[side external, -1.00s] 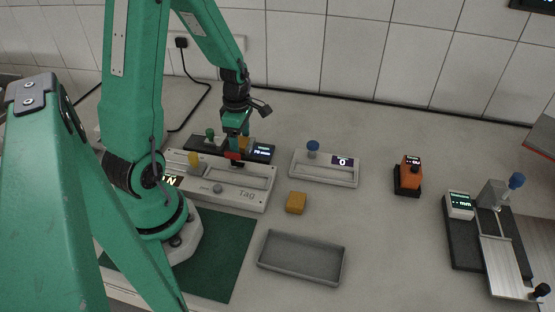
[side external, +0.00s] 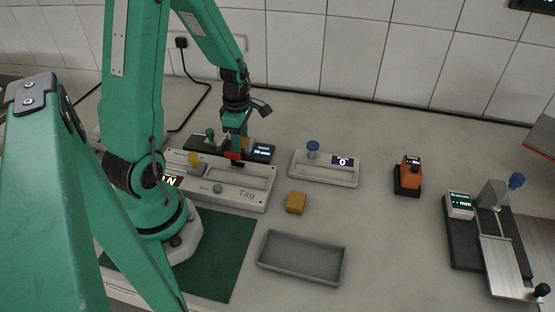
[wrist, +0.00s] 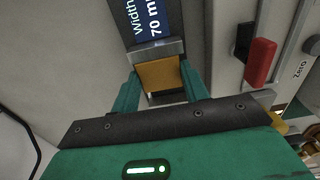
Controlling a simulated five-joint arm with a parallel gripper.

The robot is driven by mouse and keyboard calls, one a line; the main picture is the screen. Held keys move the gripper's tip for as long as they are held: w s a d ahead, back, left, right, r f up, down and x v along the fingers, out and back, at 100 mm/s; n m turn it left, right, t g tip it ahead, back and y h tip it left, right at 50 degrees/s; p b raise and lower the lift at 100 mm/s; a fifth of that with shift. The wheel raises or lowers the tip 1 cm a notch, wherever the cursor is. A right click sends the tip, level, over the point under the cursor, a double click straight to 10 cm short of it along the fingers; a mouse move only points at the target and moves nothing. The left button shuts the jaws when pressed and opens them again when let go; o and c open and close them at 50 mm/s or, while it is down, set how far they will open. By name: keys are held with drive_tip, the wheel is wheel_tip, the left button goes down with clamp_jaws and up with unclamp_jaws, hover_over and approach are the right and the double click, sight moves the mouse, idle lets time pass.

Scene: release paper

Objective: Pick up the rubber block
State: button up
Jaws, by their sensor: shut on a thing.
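My gripper (side external: 237,148) is at the dark width gauge, behind the white "Tag" fixture. In the wrist view, my gripper's two green fingers (wrist: 160,84) are shut on a yellow-orange block (wrist: 160,74), one on each side. The block touches or nearly touches the grey jaw of the gauge. In the side view, only a sliver of this block shows behind the fingers. A second, similar yellow block (side external: 296,202) lies free on the bench. I cannot tell by looks which is rubber.
The width gauge (side external: 262,152) displays 70 mm. The "Tag" fixture (side external: 243,195) stands close in front of it. A shallow grey tray (side external: 301,270), a white fixture with a blue knob (side external: 322,177), an orange device (side external: 411,170) and a thickness gauge (side external: 465,255) stand around.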

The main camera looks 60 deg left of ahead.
drive_tip(key=shift+r, duration=2.05)
drive_tip(key=d+r, duration=0.7)
drive_tip(key=d, duration=0.4)
drive_tip(key=shift+d, duration=0.3)
drive_tip(key=shift+d+f, duration=0.1)
drive_tip(key=shift+d, duration=0.05)
